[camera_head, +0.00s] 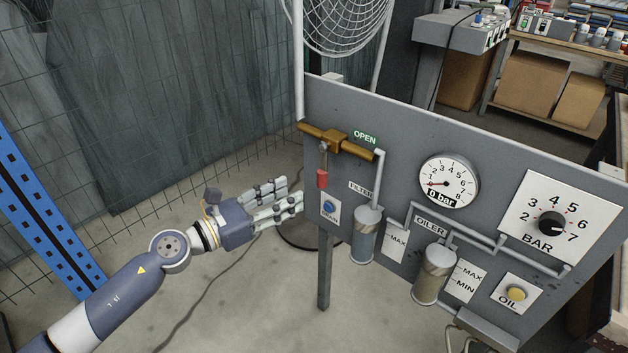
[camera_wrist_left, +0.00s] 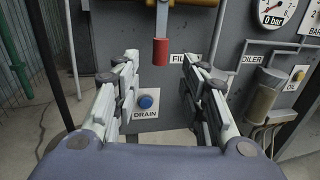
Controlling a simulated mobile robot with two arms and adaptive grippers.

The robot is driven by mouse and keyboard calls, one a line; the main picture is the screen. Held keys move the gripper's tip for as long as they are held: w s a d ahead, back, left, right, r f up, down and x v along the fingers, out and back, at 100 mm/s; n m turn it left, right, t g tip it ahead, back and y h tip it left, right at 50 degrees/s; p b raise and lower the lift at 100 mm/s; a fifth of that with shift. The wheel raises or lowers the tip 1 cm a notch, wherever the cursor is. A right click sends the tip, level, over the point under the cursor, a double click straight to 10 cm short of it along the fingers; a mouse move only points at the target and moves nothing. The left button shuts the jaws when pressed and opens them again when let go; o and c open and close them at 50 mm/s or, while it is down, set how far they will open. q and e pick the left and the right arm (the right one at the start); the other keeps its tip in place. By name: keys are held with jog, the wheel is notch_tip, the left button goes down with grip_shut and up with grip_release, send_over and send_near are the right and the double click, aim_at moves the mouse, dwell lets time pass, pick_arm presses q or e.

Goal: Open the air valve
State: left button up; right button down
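The air valve (camera_head: 335,139) is a brass fitting on a pipe at the upper left of the grey panel. Its lever hangs down and ends in a red handle (camera_head: 322,179). A green OPEN label (camera_head: 365,138) is to the right of the valve. My left gripper (camera_head: 290,197) is open and empty, left of and a little below the red handle in the head view. In the left wrist view the red handle (camera_wrist_left: 160,52) is ahead, between the directions of the two spread fingers (camera_wrist_left: 155,75), apart from both. My right gripper is not in view.
The grey panel (camera_head: 400,120) carries a gauge (camera_head: 448,181) reading about 0 bar, a filter (camera_head: 366,235), an oiler (camera_head: 433,274), a BAR knob (camera_head: 552,224) and a blue drain button (camera_wrist_left: 146,101). A wire fence stands behind my left arm.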

aim_at(318, 180)
pick_arm(q)
jog(key=x, duration=1)
jog(key=shift+w+d+p, duration=0.2)
jog(key=shift+d+p, duration=0.05)
jog(key=shift+p, duration=0.05)
grip_shut()
